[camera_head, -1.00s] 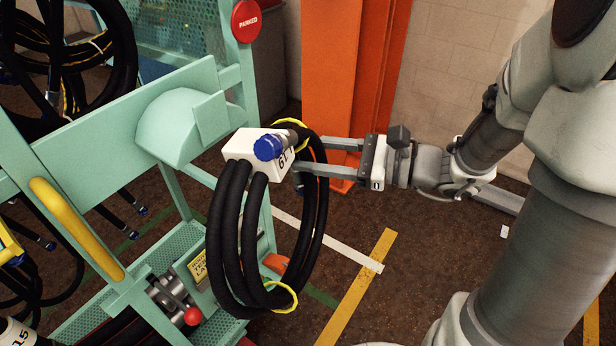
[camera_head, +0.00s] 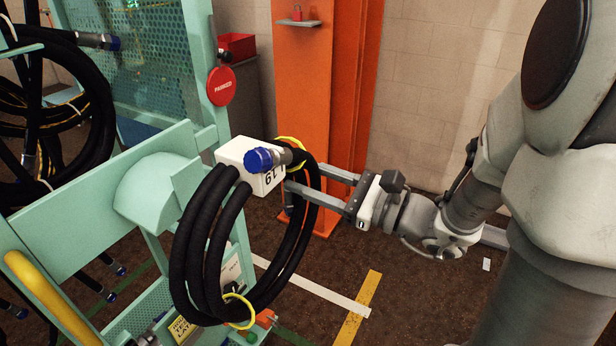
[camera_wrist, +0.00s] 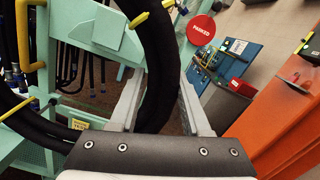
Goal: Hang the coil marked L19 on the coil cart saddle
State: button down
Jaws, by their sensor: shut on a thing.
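The black hose coil (camera_head: 205,230) has a white tag block marked 19 (camera_head: 252,163), a blue end cap and yellow ties. It hangs upright from my gripper (camera_head: 291,184), which is shut on its far side. In the wrist view the coil (camera_wrist: 160,60) passes between the two fingers of my gripper (camera_wrist: 158,105). The mint-green saddle (camera_head: 158,190), a rounded block with an upright plate, is on the cart just left of the coil. In the wrist view the saddle (camera_wrist: 98,25) shows through the coil's loop. From the head view I cannot tell whether coil and saddle touch.
The green cart frame (camera_head: 200,60) carries a red PARKED disc (camera_head: 221,86) and a yellow handle (camera_head: 45,300). Other black hoses (camera_head: 70,110) hang at the left. An orange column (camera_head: 305,100) stands behind my gripper. Floor right of the coil is open.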

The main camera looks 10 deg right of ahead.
jog(key=f+b+x, duration=0.2)
jog(key=b+x, duration=0.1)
jog(key=x, duration=0.6)
jog(key=f+b+x, duration=0.2)
jog(key=x, duration=0.7)
jog(key=shift+w+f+b, duration=0.25)
jog(key=shift+w+b, duration=0.05)
jog(key=shift+b, duration=0.1)
dwell(2.1)
jog(key=shift+a, duration=0.15)
jog(key=shift+c, duration=1.4)
grip_release()
jog(key=shift+a, duration=0.1)
jog(key=shift+s, duration=0.1)
jog(key=v, duration=1.7)
jog(key=shift+d+f, duration=0.1)
jog(key=shift+d, duration=0.45)
